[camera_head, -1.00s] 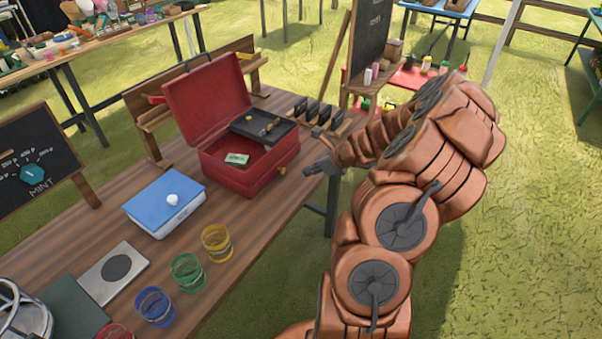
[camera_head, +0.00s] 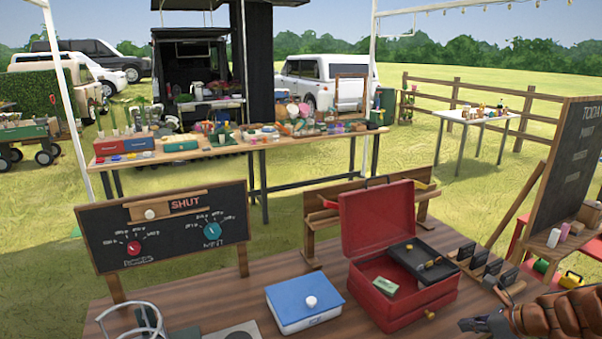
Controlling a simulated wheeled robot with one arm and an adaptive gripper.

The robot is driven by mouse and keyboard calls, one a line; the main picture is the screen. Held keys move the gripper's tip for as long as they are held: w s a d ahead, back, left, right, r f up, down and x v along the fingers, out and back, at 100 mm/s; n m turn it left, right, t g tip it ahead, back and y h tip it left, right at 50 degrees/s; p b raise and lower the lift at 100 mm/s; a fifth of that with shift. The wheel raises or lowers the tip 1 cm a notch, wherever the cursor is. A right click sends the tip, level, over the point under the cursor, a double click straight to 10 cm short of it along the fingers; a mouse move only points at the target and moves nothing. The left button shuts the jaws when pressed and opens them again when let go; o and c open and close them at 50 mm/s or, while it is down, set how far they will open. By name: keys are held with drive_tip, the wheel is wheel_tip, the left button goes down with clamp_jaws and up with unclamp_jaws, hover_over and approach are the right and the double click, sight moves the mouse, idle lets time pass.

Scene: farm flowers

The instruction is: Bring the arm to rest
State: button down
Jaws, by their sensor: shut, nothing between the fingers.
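My gripper (camera_head: 478,324) is at the lower right of the head view, above the right end of the wooden table (camera_head: 265,270). It is shut and empty, and its tip points left. Part of my arm (camera_head: 560,314) shows behind it, cut off by the picture's edge. The gripper appears apart from the open red cash box (camera_head: 415,301), which stands to its left.
A blue-lidded box (camera_head: 304,300) stands left of the cash box. A chalkboard with dials (camera_head: 165,238) stands at the table's left. Several small black holders (camera_head: 487,265) are near my gripper. A tall chalkboard (camera_head: 568,165) stands at right.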

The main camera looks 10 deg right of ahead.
drive_tip(key=s+a+r+n+g, duration=0.25)
drive_tip(key=a+n, duration=0.25)
drive_tip(key=a, duration=0.3)
drive_tip(key=s+a+r+n+g+y, duration=0.1)
drive_tip(key=s+a+r+n+g, duration=0.15)
drive_tip(key=a+n, duration=0.45)
drive_tip(key=s+a+r+n+g, duration=0.1)
drive_tip(key=s+a+r+n, duration=0.2)
drive_tip(key=a, duration=0.7)
drive_tip(key=s+a+n+g+h, duration=0.3)
drive_tip(key=s+n+h, duration=0.2)
drive_tip(key=s+n, duration=0.9)
drive_tip(key=s, duration=0.5)
drive_tip(key=shift+s+r+g, duration=0.25)
drive_tip(key=shift+g, duration=0.05)
drive_tip(key=shift+s, duration=0.1)
